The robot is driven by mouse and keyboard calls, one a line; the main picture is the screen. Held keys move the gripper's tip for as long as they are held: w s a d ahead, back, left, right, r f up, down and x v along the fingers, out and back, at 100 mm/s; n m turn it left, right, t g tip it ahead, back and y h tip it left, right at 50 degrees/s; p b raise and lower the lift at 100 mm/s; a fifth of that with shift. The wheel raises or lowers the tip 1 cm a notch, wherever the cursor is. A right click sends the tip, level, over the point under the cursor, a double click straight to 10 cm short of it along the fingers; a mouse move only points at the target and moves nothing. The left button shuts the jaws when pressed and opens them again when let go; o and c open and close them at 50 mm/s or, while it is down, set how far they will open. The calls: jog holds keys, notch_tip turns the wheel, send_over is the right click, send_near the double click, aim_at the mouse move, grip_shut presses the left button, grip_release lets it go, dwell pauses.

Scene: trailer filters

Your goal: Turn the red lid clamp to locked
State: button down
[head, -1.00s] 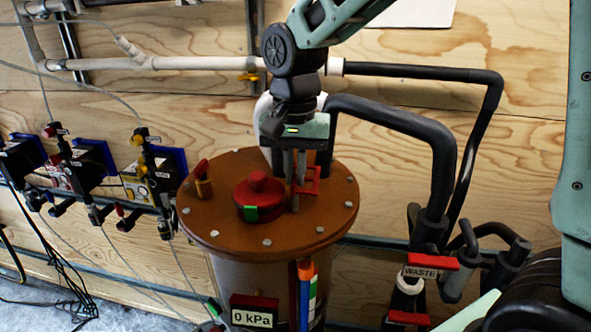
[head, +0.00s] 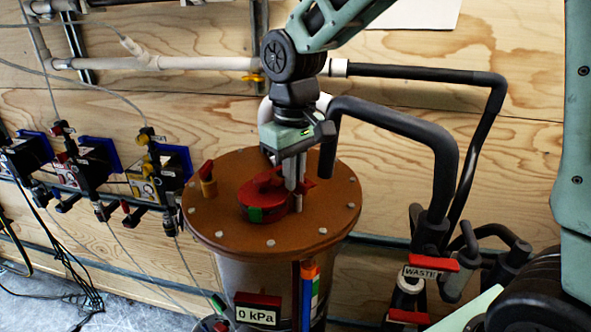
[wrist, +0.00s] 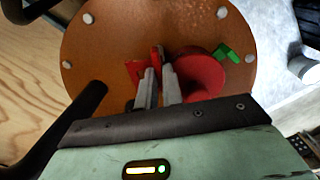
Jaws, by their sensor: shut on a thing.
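The red lid clamp (head: 264,196) sits on top of the round brown lid, with a green mark (head: 255,215) on its front side. In the wrist view the clamp's round body (wrist: 203,72) is right of the fingers, and the green mark (wrist: 229,52) is beyond it. My gripper (head: 296,196) points down at the clamp's right side. In the wrist view my gripper (wrist: 159,75) is shut on a thin upright red part of the clamp between its fingertips. The fingers partly hide the contact.
The brown lid (head: 228,230) has bolts around its rim and a small red-topped fitting (head: 208,180) at left. A black hose (head: 405,122) passes close on the right of my gripper. A 0 kPa gauge (head: 257,311) is below; valves stand at left.

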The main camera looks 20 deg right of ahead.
jog(key=n+p, duration=0.1)
jog(key=n, duration=0.3)
jog(key=shift+a+r, duration=0.15)
jog(key=shift+s+a+n+p, duration=0.15)
jog(key=shift+n+p, duration=0.35)
jog(key=shift+n, duration=1.3)
jog(key=c, duration=1.5)
grip_release()
jog(key=shift+c, duration=0.2)
notch_tip(320, 180, up, 17)
jog(key=b, duration=0.3)
jog(key=shift+r, duration=0.15)
